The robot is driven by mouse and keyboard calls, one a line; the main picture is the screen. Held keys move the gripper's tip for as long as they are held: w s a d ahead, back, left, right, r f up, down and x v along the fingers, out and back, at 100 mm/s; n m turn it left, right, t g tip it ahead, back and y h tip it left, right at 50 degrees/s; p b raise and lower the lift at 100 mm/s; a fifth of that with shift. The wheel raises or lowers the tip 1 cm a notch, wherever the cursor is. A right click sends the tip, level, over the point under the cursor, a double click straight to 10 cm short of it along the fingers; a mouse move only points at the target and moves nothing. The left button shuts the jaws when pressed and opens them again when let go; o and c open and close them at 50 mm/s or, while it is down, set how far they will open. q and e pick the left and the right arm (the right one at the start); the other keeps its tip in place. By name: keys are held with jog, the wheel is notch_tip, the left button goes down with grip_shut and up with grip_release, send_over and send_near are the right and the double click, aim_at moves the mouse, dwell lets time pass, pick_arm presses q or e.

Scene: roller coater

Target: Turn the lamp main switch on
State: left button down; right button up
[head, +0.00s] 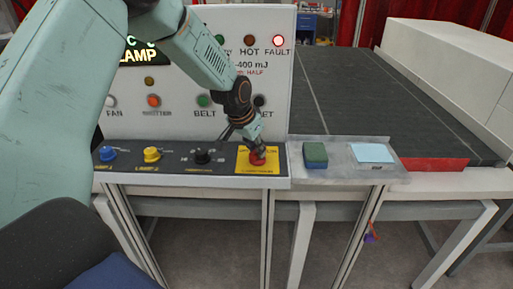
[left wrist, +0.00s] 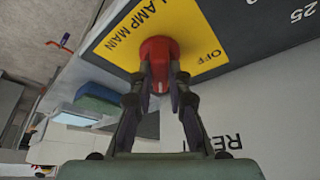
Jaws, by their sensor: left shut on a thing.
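The lamp main switch (head: 258,159) is a red rotary knob on a yellow plate at the right end of the dark control strip. In the left wrist view the red knob (left wrist: 157,52) sits on the yellow plate (left wrist: 118,34), which reads "LAMP MAIN" and "OFF". My left gripper (head: 256,150) reaches down to the knob, and its two fingers (left wrist: 160,80) are closed on either side of it. The fingers partly cover the knob, so its exact setting is hard to read. My right gripper does not show.
Left of the switch are a black knob (head: 202,157), a yellow knob (head: 151,155) and a blue knob (head: 107,154). Behind stands the white panel (head: 270,60) with lamps and buttons. A green block (head: 315,155) and a pale blue pad (head: 372,153) lie on the right ledge.

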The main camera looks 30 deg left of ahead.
pick_arm(q)
jog(key=shift+f+m+b, duration=0.1)
jog(key=shift+m+b, duration=0.25)
jog(key=shift+m, duration=0.05)
jog(key=shift+h, duration=0.3)
jog(key=c, duration=1.3)
grip_release()
jog(key=v, duration=1.2)
jog(key=shift+w, duration=0.2)
jog(key=shift+s, duration=0.1)
